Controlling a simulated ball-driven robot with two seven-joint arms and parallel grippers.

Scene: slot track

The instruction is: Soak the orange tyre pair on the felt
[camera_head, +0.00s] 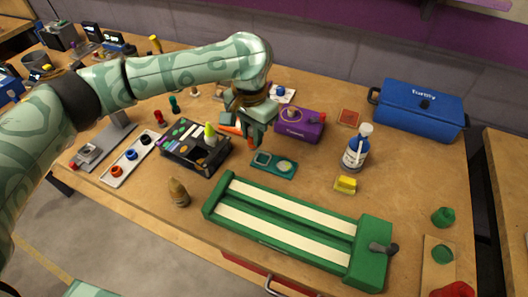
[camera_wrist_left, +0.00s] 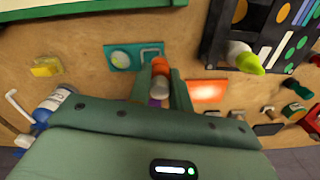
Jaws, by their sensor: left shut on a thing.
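My left gripper (camera_head: 250,138) is shut on an orange and grey piece (camera_wrist_left: 160,68), upright between its fingers in the left wrist view. I cannot tell for sure whether this is the tyre pair. It is beside a small teal tray (camera_head: 289,174), which shows in the wrist view too (camera_wrist_left: 112,68). The tray has a pale round pad (camera_head: 285,166) and a square recess (camera_head: 263,158). A white strip (camera_head: 108,181) at the left bears a round orange piece (camera_head: 117,171), a blue one (camera_head: 131,154) and a black one (camera_head: 146,139). My right gripper is out of view.
A green track (camera_head: 290,229) lies in front of the teal tray. A dark paint box (camera_head: 190,160) stands left, a purple box (camera_head: 299,126) behind, a blue-and-white bottle (camera_head: 355,150) and yellow block (camera_head: 346,184) right.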

